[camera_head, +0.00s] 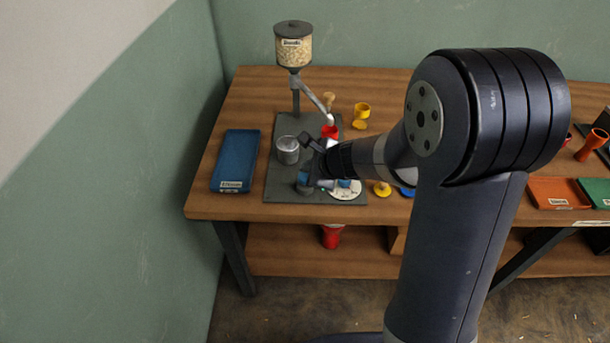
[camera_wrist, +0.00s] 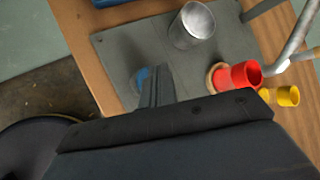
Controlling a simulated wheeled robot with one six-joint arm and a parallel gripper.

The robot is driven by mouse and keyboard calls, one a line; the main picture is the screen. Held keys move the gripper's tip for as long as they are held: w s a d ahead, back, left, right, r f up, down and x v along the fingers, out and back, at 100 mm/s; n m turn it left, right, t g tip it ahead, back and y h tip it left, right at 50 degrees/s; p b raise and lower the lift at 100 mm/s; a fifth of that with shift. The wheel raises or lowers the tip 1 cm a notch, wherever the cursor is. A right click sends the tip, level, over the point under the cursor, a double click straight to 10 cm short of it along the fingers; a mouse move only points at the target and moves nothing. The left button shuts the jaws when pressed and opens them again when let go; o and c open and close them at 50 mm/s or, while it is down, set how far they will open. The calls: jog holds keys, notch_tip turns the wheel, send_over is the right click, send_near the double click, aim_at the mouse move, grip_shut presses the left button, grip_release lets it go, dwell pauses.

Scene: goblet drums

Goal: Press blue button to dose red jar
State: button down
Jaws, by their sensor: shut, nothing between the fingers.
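The blue button (camera_wrist: 140,78) shows on the dark grey base plate (camera_wrist: 120,55) in the wrist view, beside and partly behind my fingertips. My gripper (camera_wrist: 155,85) is shut and empty, with its fingers pointing down at the plate close to the button; I cannot tell whether they touch it. In the head view my gripper (camera_head: 316,172) is over the plate's front part, and a blue patch (camera_head: 303,177) shows by it. The red jar (camera_head: 330,132) stands near the plate's right side under the dispenser's spout; it also shows right of my fingers in the wrist view (camera_wrist: 244,74).
The dispenser hopper (camera_head: 293,50) with pale pellets rises behind. A metal cup (camera_head: 288,149) stands on the plate. A blue tray (camera_head: 236,160) lies left, yellow pieces (camera_head: 362,111) right. An orange tray (camera_head: 558,193) and a green one (camera_head: 595,191) lie far right.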

dwell(0.3)
jog(key=shift+f+b, duration=0.45)
jog(key=shift+b, duration=0.1)
jog(key=shift+f+b, duration=0.95)
jog(key=shift+b, duration=0.05)
dwell(0.9)
jog(key=shift+r, duration=0.1)
jog(key=shift+r+p, duration=1.3)
jog(key=shift+r, duration=0.05)
notch_tip(320, 180, up, 5)
jog(key=p, duration=0.4)
jog(key=shift+p, duration=0.3)
